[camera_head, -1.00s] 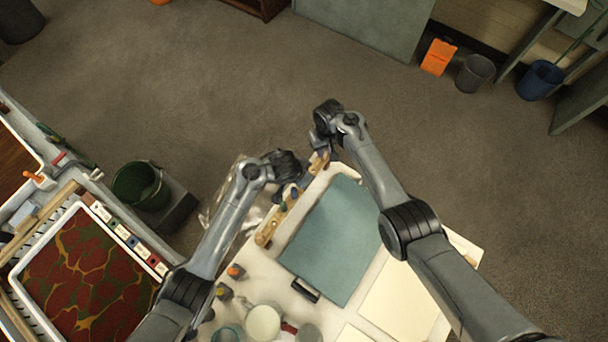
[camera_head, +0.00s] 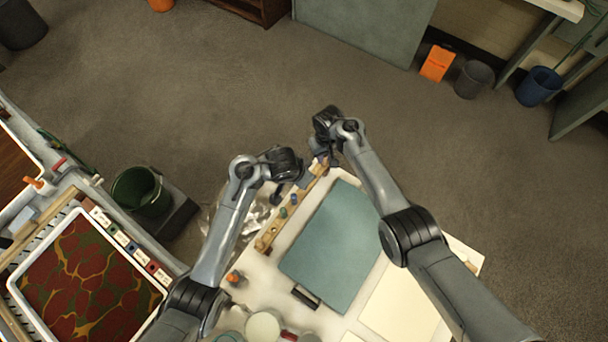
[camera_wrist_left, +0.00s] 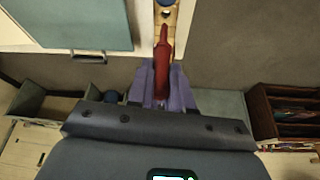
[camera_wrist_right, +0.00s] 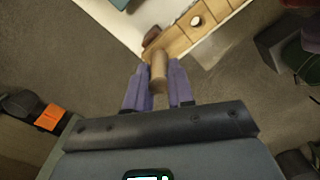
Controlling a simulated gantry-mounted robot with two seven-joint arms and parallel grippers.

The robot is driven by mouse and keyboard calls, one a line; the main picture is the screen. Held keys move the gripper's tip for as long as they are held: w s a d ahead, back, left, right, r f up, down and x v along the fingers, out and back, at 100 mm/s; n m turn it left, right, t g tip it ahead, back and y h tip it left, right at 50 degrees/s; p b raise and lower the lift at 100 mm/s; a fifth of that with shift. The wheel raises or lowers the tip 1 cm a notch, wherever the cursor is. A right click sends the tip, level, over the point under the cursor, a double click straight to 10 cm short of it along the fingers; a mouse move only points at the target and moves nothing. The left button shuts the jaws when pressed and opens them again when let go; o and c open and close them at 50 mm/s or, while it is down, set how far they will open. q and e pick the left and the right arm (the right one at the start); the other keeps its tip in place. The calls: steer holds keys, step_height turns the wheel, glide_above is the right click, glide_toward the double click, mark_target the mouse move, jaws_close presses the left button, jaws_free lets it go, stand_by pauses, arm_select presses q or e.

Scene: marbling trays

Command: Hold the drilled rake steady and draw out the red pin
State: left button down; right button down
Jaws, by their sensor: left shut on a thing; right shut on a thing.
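The drilled rake (camera_head: 267,240) is a pale wooden bar with pins in it, lying along the left edge of the white table. My left gripper (camera_wrist_left: 162,95) is shut on the red pin (camera_wrist_left: 163,60), above and left of the rake in the head view. In the left wrist view the pin's far tip overlaps the rake (camera_wrist_left: 172,17); I cannot tell whether it is clear of its hole. My right gripper (camera_wrist_right: 158,88) is shut on a round wooden grip (camera_wrist_right: 158,68) at the rake's far end. Holes show in the rake (camera_wrist_right: 210,12) there.
A teal board (camera_head: 335,245) and cream sheets (camera_head: 402,305) lie on the table beside the rake. Jars (camera_head: 263,325) stand at its near end. A green bucket (camera_head: 140,190) and a marbling tray (camera_head: 155,296) are to the left. Open floor lies beyond the table.

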arm_select(q)
steer(key=shift+r, duration=0.1)
stand_by(0.3)
arm_select(e)
steer(key=c, duration=0.9)
jaws_free()
steer(key=shift+r, duration=0.1)
